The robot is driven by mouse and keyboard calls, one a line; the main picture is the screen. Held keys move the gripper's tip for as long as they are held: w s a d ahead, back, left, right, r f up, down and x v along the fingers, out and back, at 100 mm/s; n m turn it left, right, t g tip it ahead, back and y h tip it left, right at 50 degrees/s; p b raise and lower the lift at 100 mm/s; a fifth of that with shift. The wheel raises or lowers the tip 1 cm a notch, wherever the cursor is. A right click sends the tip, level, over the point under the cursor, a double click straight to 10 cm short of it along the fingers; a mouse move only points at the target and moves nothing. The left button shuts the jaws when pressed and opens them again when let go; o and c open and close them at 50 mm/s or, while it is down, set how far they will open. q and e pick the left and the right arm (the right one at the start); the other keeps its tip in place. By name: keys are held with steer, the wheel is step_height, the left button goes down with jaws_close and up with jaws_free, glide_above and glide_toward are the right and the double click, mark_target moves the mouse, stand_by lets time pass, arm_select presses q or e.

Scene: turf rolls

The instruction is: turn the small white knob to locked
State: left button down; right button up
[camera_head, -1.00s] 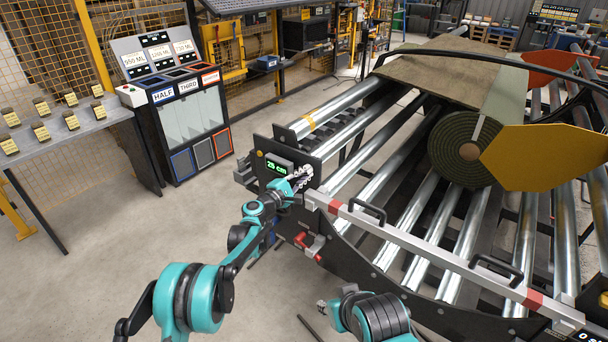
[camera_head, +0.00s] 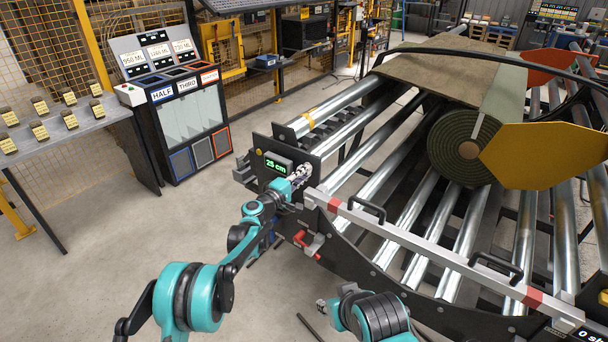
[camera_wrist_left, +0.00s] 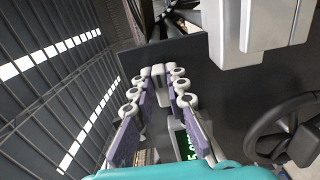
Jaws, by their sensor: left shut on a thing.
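The small white knob (camera_wrist_left: 158,75) sits on the dark end plate of the roller machine and shows between my left fingertips in the left wrist view. My left gripper (camera_wrist_left: 163,82) is shut on it, with its purple-padded fingers on either side. In the head view my left gripper (camera_head: 305,171) reaches the plate just right of the green "25 cm" display (camera_head: 277,164), and its fingers hide the knob there. Any lock marking is too small to read. My right arm shows low in the middle; the state of its gripper (camera_head: 324,305) is unclear.
A silver bar (camera_head: 400,240) with red bands and black handles runs along the machine's front, close right of my left gripper. A red clamp (camera_head: 307,243) sits below. A turf roll (camera_head: 467,150) lies on the rollers. Open floor (camera_head: 120,235) lies to the left.

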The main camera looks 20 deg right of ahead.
arm_select(q)
steer(key=c, duration=1.5)
jaws_free()
steer(key=shift+c, duration=0.2)
steer(key=v, duration=1.2)
